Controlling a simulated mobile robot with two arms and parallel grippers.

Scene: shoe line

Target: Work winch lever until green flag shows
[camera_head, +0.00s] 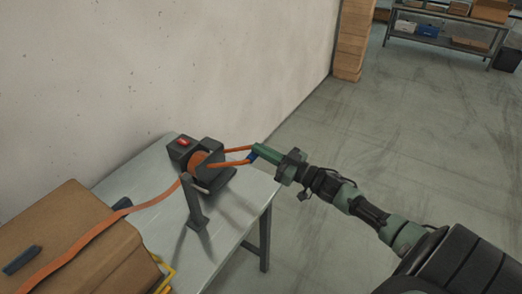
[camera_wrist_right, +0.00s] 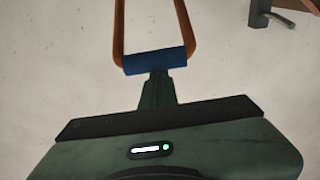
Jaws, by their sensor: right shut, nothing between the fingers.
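The winch (camera_head: 207,168) is a dark unit with an orange drum on a grey table. Its lever (camera_head: 232,150) is an orange loop reaching right, with a blue grip bar (camera_head: 252,157) at its end. The box (camera_head: 181,146) behind the winch shows a red flag (camera_head: 183,142); no green shows there. My right gripper (camera_head: 259,150) is shut and empty, its tip up against the blue bar or very close to it. In the right wrist view the blue bar (camera_wrist_right: 155,61) lies across the shut fingertips (camera_wrist_right: 158,78); contact is unclear. My left gripper is out of view.
An orange strap (camera_head: 152,200) runs from the winch past a grey post (camera_head: 193,203) and over a large cardboard box (camera_head: 75,235). The grey table (camera_head: 145,172) stands against a pale wall. Floor to the right is clear; a shelf (camera_head: 445,32) is far back.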

